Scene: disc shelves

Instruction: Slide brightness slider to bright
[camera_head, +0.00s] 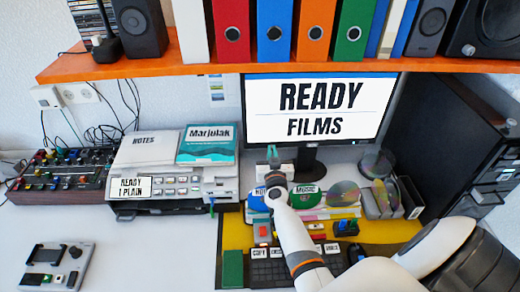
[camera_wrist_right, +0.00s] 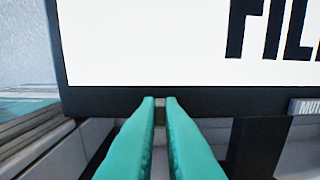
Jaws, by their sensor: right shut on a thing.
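The monitor (camera_head: 318,152) shows "READY FILMS" on a white screen with a blue strip on top. My right gripper (camera_head: 272,154) has teal fingers and is at the monitor's lower left edge. In the right wrist view the fingertips (camera_wrist_right: 160,100) are close together at the dark lower bezel (camera_wrist_right: 100,101). They are shut on a small grey piece (camera_wrist_right: 160,112), which seems to be the slider knob. The fingers hide most of it, and no slider track or label can be read. My left gripper is not in view.
A label reading "MUT" (camera_wrist_right: 308,107) is right of the fingers on the bezel. A printer (camera_head: 221,186) stands left. An orange shelf (camera_head: 150,67) runs above.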

